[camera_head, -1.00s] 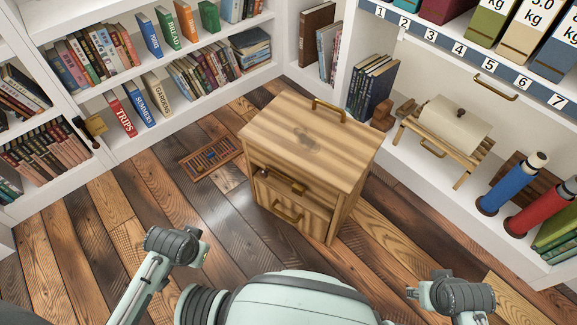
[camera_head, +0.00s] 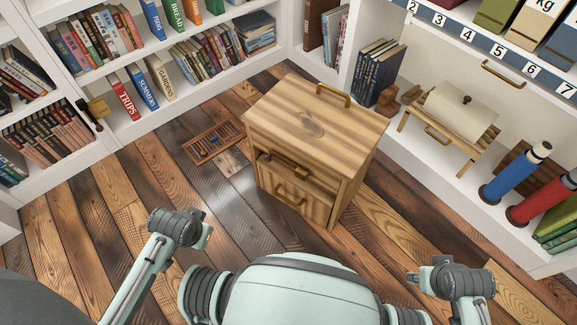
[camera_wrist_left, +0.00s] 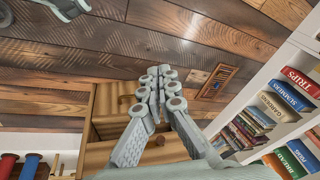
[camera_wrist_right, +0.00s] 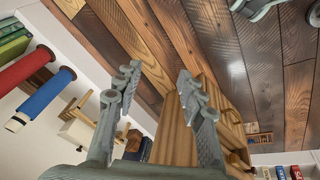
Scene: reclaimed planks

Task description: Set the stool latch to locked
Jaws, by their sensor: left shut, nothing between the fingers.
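A wooden stool-like cabinet (camera_head: 335,112) with a brass handle (camera_head: 333,97) on top stands on the floor ahead of me. A brass fitting (camera_head: 288,168) shows in its upper front opening, and a brass pull (camera_head: 290,198) sits on the door below. I cannot tell which part is the latch or its setting. My left gripper (camera_head: 205,233) is shut and empty, left of the cabinet and apart from it; its fingertips meet in the left wrist view (camera_wrist_left: 160,76). My right gripper (camera_head: 413,285) is to the right, apart from the cabinet; its fingers are spread and empty in the right wrist view (camera_wrist_right: 157,78).
A small tray of coloured pieces (camera_head: 213,141) lies on the floor left of the cabinet. Bookshelves line the left and back; a brass plate with a dark lever (camera_head: 97,107) is on the left shelf's edge. Plank floor before me is clear.

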